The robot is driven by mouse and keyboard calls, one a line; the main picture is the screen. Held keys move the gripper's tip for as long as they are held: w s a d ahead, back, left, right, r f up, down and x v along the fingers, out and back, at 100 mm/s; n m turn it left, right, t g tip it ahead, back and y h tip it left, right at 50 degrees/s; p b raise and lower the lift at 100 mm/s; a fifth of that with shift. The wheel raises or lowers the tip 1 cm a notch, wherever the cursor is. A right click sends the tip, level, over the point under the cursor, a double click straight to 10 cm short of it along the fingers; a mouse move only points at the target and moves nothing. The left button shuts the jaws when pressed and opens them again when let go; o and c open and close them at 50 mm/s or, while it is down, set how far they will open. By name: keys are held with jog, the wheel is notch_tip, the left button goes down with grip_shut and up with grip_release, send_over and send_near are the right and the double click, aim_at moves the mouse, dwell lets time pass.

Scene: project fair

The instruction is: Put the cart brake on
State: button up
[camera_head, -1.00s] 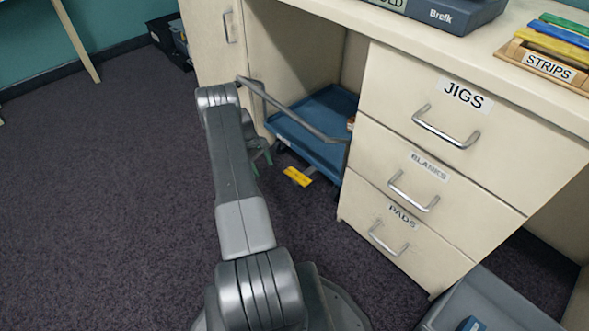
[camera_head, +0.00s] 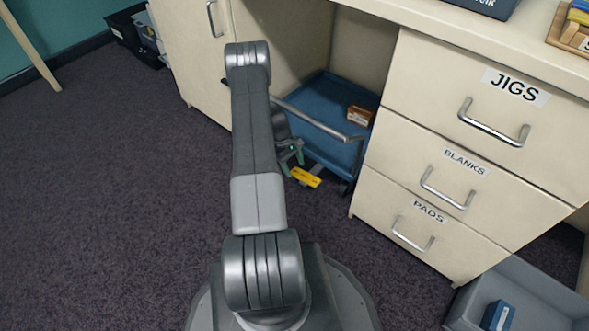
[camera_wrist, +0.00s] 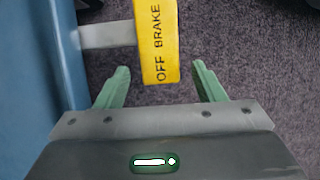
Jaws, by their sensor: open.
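The cart (camera_head: 326,103) is a blue platform with a grey handle bar, standing in the bay under the counter. Its brake is a yellow pedal (camera_head: 306,177) low at the cart's front, near the floor. In the wrist view the yellow pedal (camera_wrist: 156,40) reads "OFF BRAKE" and joins the blue cart edge (camera_wrist: 38,70) by a grey arm. My gripper (camera_wrist: 160,85) is open, its green fingertips on either side of the pedal's near end in that view. Contact cannot be told. In the head view my gripper (camera_head: 291,160) is just left of the pedal, partly hidden by my arm.
A small brown box (camera_head: 359,115) lies on the cart. Drawers marked JIGS, BLANKS and PADS (camera_head: 440,185) stand right of the cart. A grey bin (camera_head: 535,290) with a blue item sits at the lower right. Carpet (camera_head: 100,200) on the left is clear.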

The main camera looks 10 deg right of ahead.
jog(key=shift+s+d+f, duration=0.15)
jog(key=shift+s+f, duration=0.05)
jog(key=shift+f, duration=0.35)
jog(key=c, duration=1)
jog(key=shift+s+d+r+t+y+p, duration=0.2)
jog(key=shift+r+t+y+p, duration=0.1)
jog(key=shift+r+t+y, duration=0.4)
jog(key=shift+s+d+r+t+y, duration=0.15)
jog(key=shift+t+y, duration=0.35)
jog(key=shift+t, duration=0.3)
jog(key=o, duration=1)
